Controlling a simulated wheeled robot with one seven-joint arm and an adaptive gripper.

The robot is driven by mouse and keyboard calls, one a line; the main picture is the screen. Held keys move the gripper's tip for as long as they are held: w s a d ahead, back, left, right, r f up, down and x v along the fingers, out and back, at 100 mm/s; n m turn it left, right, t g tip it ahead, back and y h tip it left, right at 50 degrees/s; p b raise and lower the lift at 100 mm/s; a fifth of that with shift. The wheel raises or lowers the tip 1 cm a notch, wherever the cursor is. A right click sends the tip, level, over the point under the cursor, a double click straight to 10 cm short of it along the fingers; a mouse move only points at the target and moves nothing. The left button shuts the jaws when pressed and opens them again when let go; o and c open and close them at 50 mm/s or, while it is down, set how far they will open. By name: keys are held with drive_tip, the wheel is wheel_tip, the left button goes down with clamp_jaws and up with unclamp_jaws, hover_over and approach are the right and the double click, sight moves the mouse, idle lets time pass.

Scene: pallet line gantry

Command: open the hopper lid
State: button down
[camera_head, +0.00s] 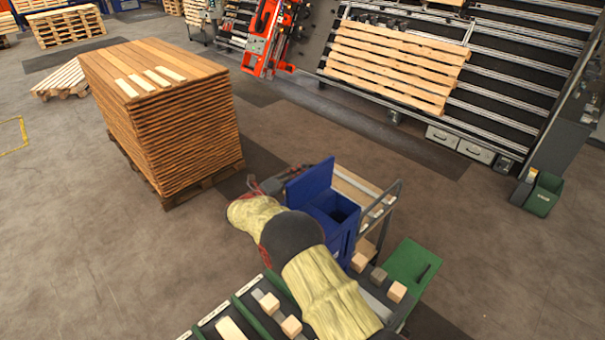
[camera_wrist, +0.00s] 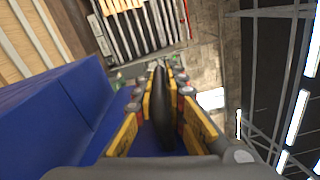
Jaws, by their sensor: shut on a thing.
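The blue hopper (camera_head: 341,222) stands in the middle of the head view beside a cart, and its dark opening shows. Its blue lid (camera_head: 311,183) stands raised and tilted up on the left side of the opening. In the wrist view my gripper (camera_wrist: 162,88) has its yellow-and-black fingers closed on a long black handle (camera_wrist: 165,112). Blue panels of the lid or hopper (camera_wrist: 65,105) fill the left of that view. In the head view my sleeved arm reaches to the lid's left; the fingers and handle are not clear there.
A tall stack of brown boards (camera_head: 170,125) stands left of the hopper. A cart (camera_head: 372,200) is right behind it. A bench with green edges and wooden blocks (camera_head: 291,326) lies in front. A green tray (camera_head: 412,264) is at the right. Open floor lies between.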

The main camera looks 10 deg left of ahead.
drive_tip(key=shift+a+r, duration=0.1)
drive_tip(key=shift+a, duration=0.05)
drive_tip(key=c, duration=2)
unclamp_jaws()
drive_tip(key=shift+a, duration=0.1)
drive_tip(key=shift+o, duration=0.8)
drive_tip(key=v, duration=1.1)
drive_tip(key=shift+s+a+f, duration=0.2)
drive_tip(key=shift+s, duration=0.15)
drive_tip(key=shift+a, duration=0.1)
